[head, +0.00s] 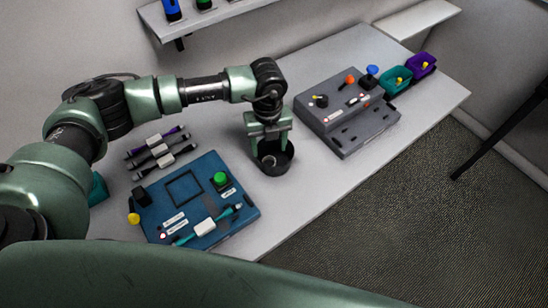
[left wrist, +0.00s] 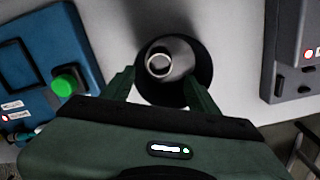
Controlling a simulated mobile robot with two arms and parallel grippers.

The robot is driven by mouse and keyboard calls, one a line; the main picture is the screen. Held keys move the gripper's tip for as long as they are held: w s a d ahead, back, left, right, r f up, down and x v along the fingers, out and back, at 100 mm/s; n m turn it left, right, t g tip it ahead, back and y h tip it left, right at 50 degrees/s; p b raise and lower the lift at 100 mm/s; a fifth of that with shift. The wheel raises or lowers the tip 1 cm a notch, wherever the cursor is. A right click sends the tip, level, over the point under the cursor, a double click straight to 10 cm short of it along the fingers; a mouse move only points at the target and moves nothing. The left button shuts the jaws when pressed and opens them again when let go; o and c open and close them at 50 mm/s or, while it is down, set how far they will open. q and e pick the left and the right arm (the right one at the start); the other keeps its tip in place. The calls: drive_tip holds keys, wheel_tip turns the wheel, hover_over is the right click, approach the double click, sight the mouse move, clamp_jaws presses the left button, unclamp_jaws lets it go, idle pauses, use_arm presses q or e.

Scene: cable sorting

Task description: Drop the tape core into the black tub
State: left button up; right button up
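The black tub (head: 283,166) stands on the grey table below my left gripper (head: 269,143). In the left wrist view the tub (left wrist: 204,75) shows as a dark round shape. The tape core (left wrist: 179,56), a grey tube with a pale ring at its near end, shows within the tub's outline and seems to be inside it. My left gripper (left wrist: 160,82) has its fingers spread wide, one on each side of the tube, with a gap to it. Whether the fingers touch the tub is unclear. My right gripper is not in view.
A blue panel (head: 205,172) with a green button (head: 220,179) lies left of the tub. Several cables (head: 158,148) lie behind it. A grey control box (head: 340,100) stands to the right, with teal (head: 397,80) and purple (head: 422,64) bins beyond. The table front is clear.

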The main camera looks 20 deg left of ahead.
use_arm(q)
wheel_tip(320, 180, up, 8)
drive_tip(key=b, duration=0.2)
drive_tip(key=shift+b, duration=0.3)
drive_tip(key=shift+f, duration=0.15)
